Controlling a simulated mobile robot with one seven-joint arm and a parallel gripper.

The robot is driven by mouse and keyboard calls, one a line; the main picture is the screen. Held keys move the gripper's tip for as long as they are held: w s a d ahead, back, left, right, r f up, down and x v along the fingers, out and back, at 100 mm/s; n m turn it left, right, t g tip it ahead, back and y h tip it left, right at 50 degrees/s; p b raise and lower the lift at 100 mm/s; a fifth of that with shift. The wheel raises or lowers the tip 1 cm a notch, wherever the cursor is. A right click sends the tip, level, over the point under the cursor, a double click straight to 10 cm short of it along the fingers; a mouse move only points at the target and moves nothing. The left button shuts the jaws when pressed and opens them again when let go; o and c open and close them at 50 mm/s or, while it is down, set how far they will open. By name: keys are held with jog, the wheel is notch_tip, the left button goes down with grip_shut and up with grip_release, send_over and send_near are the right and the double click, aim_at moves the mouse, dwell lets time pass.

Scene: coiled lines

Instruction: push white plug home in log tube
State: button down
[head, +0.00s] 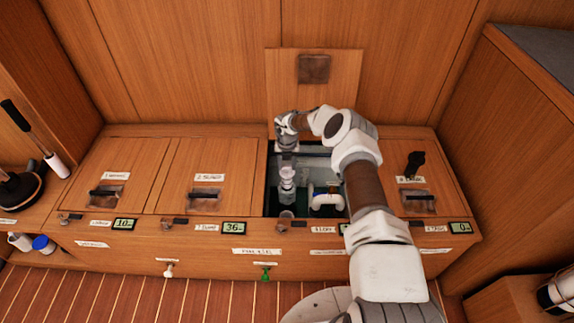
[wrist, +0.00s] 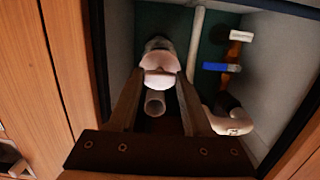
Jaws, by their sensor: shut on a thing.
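My gripper (wrist: 160,82) reaches down into an open locker in the bench and is shut on a pale, rounded white plug (wrist: 160,68). The plug also shows in the head view (head: 287,174), below the wrist. A darker cylindrical part shows just beyond the plug in the wrist view. A pale tube with a round open end (wrist: 155,103) shows between the fingers. I cannot tell which of these is the log tube, nor how deep the plug sits; the fingers and plug hide the contact.
A white curved pipe (head: 328,200) is beside the gripper, to its right. A blue handle (wrist: 222,67) and a pale upright pipe (wrist: 196,42) are in the locker. The locker walls are close around the hand. The raised lid (head: 315,85) stands behind; closed hatches (head: 205,175) flank the opening.

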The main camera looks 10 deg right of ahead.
aim_at(287, 180)
jog(key=shift+f, duration=3.6)
jog(key=shift+a+f, duration=0.1)
jog(key=shift+f, duration=0.85)
jog(key=shift+c, duration=1.3)
grip_release()
jog(key=shift+o, duration=0.2)
